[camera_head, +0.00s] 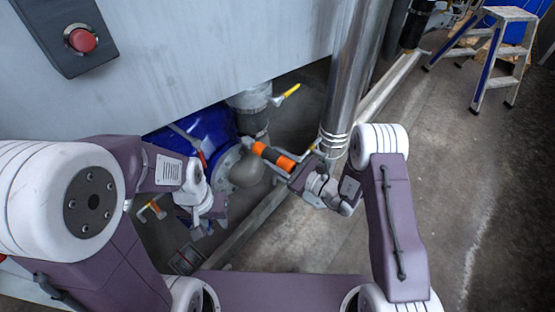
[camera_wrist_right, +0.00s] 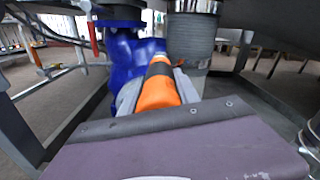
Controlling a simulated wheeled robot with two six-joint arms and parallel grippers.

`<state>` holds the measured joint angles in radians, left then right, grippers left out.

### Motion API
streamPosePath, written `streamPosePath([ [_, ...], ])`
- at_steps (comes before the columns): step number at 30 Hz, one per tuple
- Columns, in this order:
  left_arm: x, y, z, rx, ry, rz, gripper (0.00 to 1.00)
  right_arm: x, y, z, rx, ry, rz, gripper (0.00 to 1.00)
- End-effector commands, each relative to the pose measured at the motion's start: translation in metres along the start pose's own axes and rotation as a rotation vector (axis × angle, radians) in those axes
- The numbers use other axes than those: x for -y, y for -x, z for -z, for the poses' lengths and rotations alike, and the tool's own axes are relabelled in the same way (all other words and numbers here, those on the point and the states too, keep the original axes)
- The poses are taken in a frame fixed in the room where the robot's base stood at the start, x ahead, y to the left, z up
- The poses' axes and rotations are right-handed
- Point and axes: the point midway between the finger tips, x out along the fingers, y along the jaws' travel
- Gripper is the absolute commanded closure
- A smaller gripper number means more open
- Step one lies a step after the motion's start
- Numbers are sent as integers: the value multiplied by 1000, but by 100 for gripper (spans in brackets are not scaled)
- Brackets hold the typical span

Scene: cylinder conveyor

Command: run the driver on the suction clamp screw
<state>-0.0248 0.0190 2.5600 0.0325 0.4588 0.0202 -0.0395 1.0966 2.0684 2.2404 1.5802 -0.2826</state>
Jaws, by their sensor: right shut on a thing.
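The driver (camera_head: 273,156) has an orange and black handle. My right gripper (camera_head: 288,166) is shut on it, and its far end points left toward the pipework beside the blue pump (camera_head: 205,130). In the right wrist view the driver (camera_wrist_right: 158,90) lies between the two grey fingers and points away from the wrist, toward the pump and a grey pipe. The grey pipe joint (camera_head: 248,142) is at the driver's far end. The clamp screw is too small or hidden, and I cannot tell whether the tip touches it. My left gripper (camera_head: 200,228) hangs below the pump, its fingers unclear.
A shiny steel column (camera_head: 345,95) stands close behind my right gripper. A yellow-handled valve (camera_head: 290,91) is beyond the pipe. A grey frame rail (camera_head: 258,218) runs below. A panel with a red button (camera_head: 82,40) is upper left. The floor at right is clear up to the step ladder (camera_head: 497,55).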

Motion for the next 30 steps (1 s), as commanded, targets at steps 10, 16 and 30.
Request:
streamPosePath([
  [10,0,1,0,0,0,0,63,1,-4,-2,4,2,1,100],
  [16,0,0,0,0,0,0,63,1,-4,-2,4,2,1,100],
  [30,0,0,0,0,0,0,63,1,-7,-2,4,3,1,100],
])
